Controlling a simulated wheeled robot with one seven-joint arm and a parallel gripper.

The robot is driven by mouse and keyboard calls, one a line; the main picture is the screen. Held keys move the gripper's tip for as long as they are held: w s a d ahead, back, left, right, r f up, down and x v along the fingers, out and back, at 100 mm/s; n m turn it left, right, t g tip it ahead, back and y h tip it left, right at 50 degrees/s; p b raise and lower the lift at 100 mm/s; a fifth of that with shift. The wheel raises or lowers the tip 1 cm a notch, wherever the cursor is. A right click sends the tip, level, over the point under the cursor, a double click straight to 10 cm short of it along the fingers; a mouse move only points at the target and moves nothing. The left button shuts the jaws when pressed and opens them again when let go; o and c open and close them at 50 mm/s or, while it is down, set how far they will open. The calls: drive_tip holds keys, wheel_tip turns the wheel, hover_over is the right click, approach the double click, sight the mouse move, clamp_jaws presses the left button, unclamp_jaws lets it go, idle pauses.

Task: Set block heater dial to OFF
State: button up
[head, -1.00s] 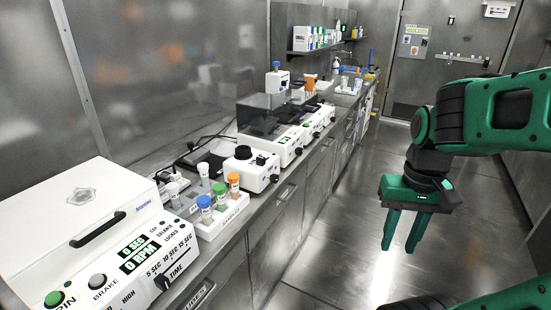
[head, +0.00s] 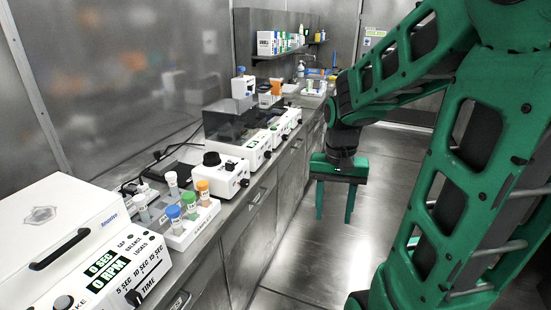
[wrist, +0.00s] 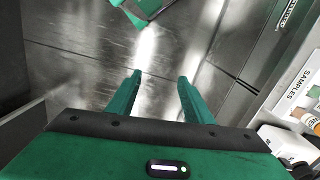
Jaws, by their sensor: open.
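Several white instruments with dark knobs stand along the counter in the head view. One has a dark see-through cover (head: 230,118) and a front panel with a small display and a knob (head: 267,154). I cannot tell for sure which is the block heater, and no OFF mark can be read. My gripper (head: 334,214) hangs open and empty, fingers down, over the aisle floor to the right of the counter. It is apart from every instrument. The wrist view shows its two fingers (wrist: 160,76) spread, with bare floor between them.
A white centrifuge (head: 45,215) stands at the near left. Beside it are a sample rack (head: 190,232) with capped tubes, also in the wrist view (wrist: 293,89), and a small white device with a black top (head: 228,178). The aisle floor (head: 290,275) is clear.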

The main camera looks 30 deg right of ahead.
drive_tip(key=w+f+m+t+y, duration=0.1)
drive_tip(key=w+f+m+y, duration=0.2)
drive_tip(key=w+f, duration=0.55)
drive_tip(key=w+f+m+y, duration=0.25)
drive_tip(key=w+f, duration=0.25)
drive_tip(key=w, duration=0.7)
drive_tip(key=m+t+y, duration=0.6)
drive_tip(key=m+t, duration=0.8)
drive_tip(key=m, duration=0.1)
approach(271, 155)
drive_tip(key=shift+h, duration=0.25)
drive_tip(key=x, duration=0.7)
drive_tip(key=shift+w+a+r, duration=0.2)
drive_tip(key=shift+a+r, duration=0.1)
drive_tip(key=shift+a, duration=0.05)
